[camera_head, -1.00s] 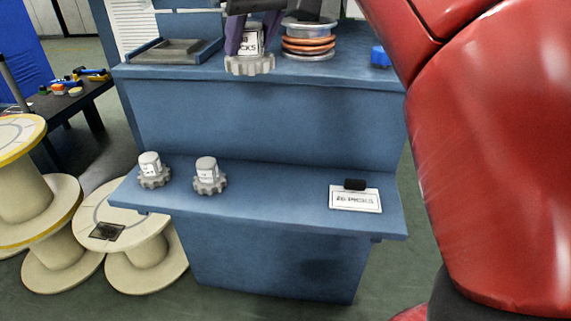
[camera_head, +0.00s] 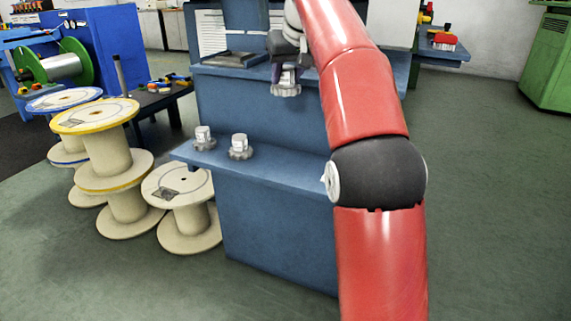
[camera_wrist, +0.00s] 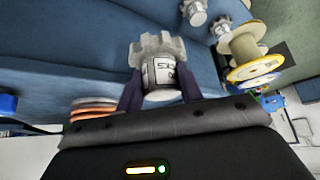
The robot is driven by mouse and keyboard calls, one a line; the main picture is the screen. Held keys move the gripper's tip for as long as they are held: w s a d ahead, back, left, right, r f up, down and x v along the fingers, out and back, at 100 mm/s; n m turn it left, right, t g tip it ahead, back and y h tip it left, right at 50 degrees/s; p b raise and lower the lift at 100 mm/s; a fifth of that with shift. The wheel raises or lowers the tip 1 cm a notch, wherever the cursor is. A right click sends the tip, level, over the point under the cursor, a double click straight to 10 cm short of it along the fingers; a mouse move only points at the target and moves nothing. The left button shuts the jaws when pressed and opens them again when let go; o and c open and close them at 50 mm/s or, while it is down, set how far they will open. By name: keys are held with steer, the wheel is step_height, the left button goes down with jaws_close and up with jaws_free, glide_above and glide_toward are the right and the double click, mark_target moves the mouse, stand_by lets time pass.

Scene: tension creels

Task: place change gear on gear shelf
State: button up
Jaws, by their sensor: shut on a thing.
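My gripper (camera_head: 286,77) is shut on a grey toothed change gear (camera_head: 287,91) with a labelled hub. The gear hangs in front of the blue stand's upper panel, apart from the shelf. In the wrist view the gear (camera_wrist: 157,47) sits between the dark fingers, its label partly reading "PICKS". The blue gear shelf (camera_head: 276,170) is the lower ledge, below the held gear. Two similar gears stand at its left, one at the end (camera_head: 203,139) and one beside it (camera_head: 240,148). My arm hides the shelf's right part, including the label card.
Large wooden spools (camera_head: 183,195) stand left of the stand. The upper ledge (camera_head: 222,72) carries a grey tray (camera_head: 232,58). Orange-and-grey discs (camera_wrist: 93,109) show in the wrist view. The middle of the shelf looks clear.

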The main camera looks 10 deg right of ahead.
step_height(320, 180, down, 20)
steer(key=b, duration=0.8)
steer(key=shift+w+b, duration=0.15)
steer(key=shift+b, duration=0.25)
steer(key=shift+f, duration=0.1)
steer(key=shift+f, duration=0.15)
steer(key=o, duration=1.1)
